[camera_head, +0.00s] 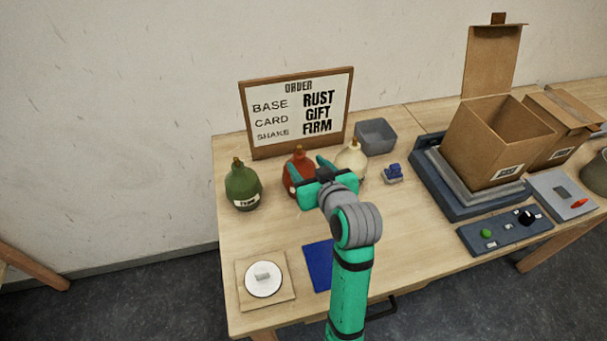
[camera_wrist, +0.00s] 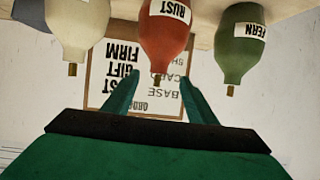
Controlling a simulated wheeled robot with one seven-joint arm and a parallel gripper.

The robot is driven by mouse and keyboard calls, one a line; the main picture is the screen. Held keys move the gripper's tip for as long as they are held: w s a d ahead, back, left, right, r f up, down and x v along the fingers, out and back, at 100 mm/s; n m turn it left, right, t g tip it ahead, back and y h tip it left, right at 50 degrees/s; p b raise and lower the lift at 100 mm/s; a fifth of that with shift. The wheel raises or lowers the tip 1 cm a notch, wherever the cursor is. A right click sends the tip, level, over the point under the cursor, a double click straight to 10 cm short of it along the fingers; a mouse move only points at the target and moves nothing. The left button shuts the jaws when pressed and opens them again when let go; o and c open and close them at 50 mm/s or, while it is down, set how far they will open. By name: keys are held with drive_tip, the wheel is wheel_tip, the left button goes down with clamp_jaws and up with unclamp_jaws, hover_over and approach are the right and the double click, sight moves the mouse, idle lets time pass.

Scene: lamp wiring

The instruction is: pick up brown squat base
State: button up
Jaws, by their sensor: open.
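The brown squat base (camera_head: 299,158) is a rounded red-brown bottle shape with a short neck and a brass stem. It stands on the table between a green base and a cream one. In the wrist view, which is upside down, the brown base (camera_wrist: 165,32) carries a RUST label. My gripper (camera_head: 308,167) is open and empty in front of it, partly hiding it in the head view. In the wrist view my gripper's fingertips (camera_wrist: 161,78) lie on either side of the brass stem in the picture. I cannot tell how far the base is from them.
The green base (camera_head: 242,186) stands to the left, the cream base (camera_head: 351,158) close on the right. An order sign (camera_head: 297,110) stands behind. A grey bin (camera_head: 376,136) and a small blue item (camera_head: 393,174) are further right. A white disc (camera_head: 263,279) and blue mat (camera_head: 318,265) lie in front.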

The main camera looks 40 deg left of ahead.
sight(301, 160)
drive_tip(key=x, duration=0.3)
drive_tip(key=shift+w, duration=0.25)
drive_tip(key=x, duration=0.4)
drive_tip(key=shift+s+f, duration=0.1)
drive_tip(key=shift+f, duration=0.1)
drive_tip(key=shift+w+a+f, duration=0.1)
drive_tip(key=shift+w, duration=0.1)
drive_tip(key=shift+s, duration=0.1)
drive_tip(key=shift+c, duration=0.4)
drive_tip(key=shift+a, duration=0.15)
clamp_jaws()
